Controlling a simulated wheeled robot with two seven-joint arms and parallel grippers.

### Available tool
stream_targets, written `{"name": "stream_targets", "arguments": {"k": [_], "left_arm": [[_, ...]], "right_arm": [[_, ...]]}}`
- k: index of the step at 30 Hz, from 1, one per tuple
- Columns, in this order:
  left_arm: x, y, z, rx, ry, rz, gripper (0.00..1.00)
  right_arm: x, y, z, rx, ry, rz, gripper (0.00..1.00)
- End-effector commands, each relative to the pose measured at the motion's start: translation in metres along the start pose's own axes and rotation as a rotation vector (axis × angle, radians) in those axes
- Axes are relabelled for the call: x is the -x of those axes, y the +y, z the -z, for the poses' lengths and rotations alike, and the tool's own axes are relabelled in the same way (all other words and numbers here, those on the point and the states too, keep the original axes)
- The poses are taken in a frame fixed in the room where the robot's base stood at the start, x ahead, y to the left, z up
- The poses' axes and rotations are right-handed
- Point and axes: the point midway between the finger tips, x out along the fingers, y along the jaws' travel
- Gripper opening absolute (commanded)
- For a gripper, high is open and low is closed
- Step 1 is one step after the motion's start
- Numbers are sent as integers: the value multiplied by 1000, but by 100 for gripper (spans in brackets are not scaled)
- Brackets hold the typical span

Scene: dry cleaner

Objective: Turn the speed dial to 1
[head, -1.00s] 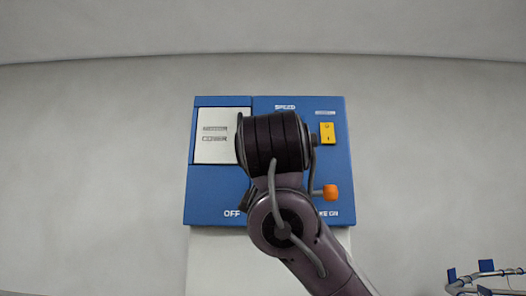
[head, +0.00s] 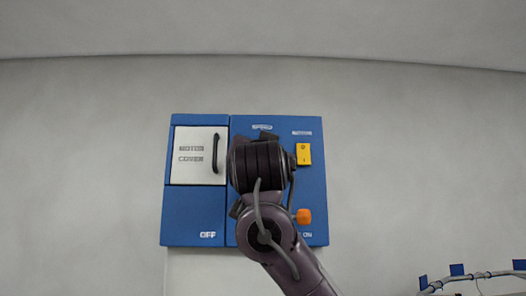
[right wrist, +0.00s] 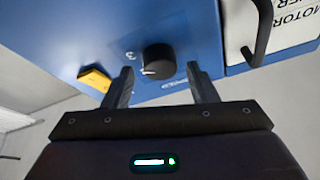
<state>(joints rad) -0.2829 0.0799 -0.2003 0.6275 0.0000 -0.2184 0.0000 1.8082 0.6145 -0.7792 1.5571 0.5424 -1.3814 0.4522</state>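The speed dial (right wrist: 158,61) is a round black knob with a pale pointer mark on the blue control panel (head: 195,215). In the head view it is hidden behind my right arm. In the right wrist view my right gripper (right wrist: 160,68) is open, with one finger on each side of the dial and a gap on both sides. The panel shows upside down there, with a digit that looks like 3 beside the dial; I cannot read the pointer's setting. The SPEED label (head: 262,127) shows above my arm in the head view. My left gripper is not in view.
Left of the dial in the head view is a white motor cover (head: 192,165) with a black handle (head: 215,153). To the right are a yellow switch (head: 303,154) and an orange knob (head: 304,216). A metal rail with blue tags (head: 457,270) stands at lower right.

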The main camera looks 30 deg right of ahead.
Motion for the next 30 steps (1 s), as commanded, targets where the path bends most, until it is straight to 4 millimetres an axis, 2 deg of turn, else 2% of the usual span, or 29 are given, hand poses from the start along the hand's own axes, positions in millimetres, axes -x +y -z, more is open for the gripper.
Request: {"name": "stream_targets", "arguments": {"k": [1,4,9,20,30], "left_arm": [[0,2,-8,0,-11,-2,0],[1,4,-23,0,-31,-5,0],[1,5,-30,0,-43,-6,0],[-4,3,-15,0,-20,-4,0],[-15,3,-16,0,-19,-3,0]], "right_arm": [[0,0,0,0,0,0,46],[0,0,0,0,0,0,32],[0,0,0,1,-1,-1,11],[0,1,-1,58,-5,23,11],[0,3,-1,291,-21,116,11]]}}
